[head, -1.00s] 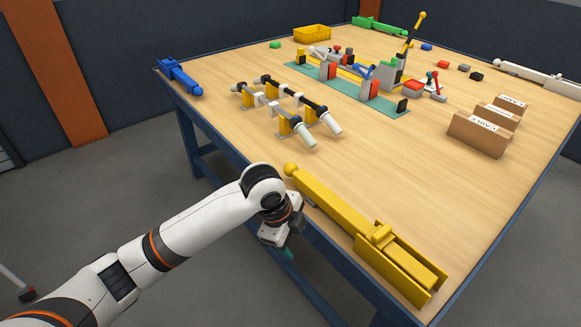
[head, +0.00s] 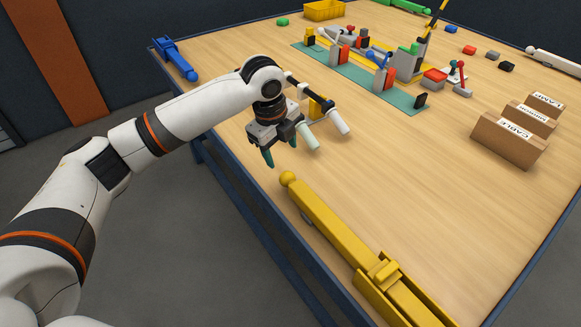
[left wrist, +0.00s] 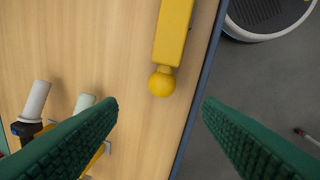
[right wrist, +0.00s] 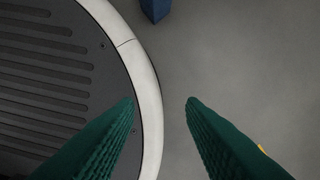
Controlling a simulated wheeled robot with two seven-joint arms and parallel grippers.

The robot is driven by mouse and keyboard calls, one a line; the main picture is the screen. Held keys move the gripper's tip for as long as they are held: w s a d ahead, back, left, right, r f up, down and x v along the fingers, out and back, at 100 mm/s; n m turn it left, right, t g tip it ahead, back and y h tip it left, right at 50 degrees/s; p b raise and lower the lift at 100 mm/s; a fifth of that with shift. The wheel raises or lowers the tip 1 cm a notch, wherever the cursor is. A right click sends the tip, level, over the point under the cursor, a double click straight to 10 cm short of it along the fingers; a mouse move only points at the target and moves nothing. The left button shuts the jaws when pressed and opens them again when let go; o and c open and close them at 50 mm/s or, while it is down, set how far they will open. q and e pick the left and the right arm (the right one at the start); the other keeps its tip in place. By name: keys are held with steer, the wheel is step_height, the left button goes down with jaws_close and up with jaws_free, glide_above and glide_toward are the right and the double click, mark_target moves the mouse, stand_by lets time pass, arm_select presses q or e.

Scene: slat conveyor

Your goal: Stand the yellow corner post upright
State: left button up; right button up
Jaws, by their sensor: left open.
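The yellow corner post (head: 331,222) lies flat along the near edge of the table, its ball end toward the back left and its hinged yellow base bracket (head: 392,290) at the near end. My left gripper (head: 281,158) is open and empty, above the table edge just beyond the ball end. In the left wrist view the ball (left wrist: 162,84) shows ahead of and between the open fingers (left wrist: 160,108), not touched. My right gripper (right wrist: 162,102) shows only in its own wrist view, fingers apart, with nothing between them, over the floor.
White-handled clamps (head: 338,122) stand close behind my left gripper. A blue post (head: 176,58) lies at the far left corner. Labelled cardboard boxes (head: 510,141) stand at the right. The tabletop (head: 400,180) between boxes and yellow post is clear.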

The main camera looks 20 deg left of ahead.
mark_target(286, 175)
arm_select(q)
steer(key=f, duration=0.5)
steer(key=shift+d, duration=0.25)
steer(key=f, duration=0.2)
steer(key=w+f, duration=0.1)
steer(key=f, duration=0.1)
steer(key=shift+d+f, duration=0.15)
steer(key=shift+d, duration=0.05)
steer(key=shift+w+f, duration=0.15)
steer(key=shift+f, duration=0.55)
arm_select(e)
steer(key=shift+s+a+f, duration=0.1)
steer(key=shift+s, duration=0.4)
steer(key=shift+s+a+f, duration=0.1)
steer(key=shift+s, duration=0.4)
steer(key=shift+s, duration=0.1)
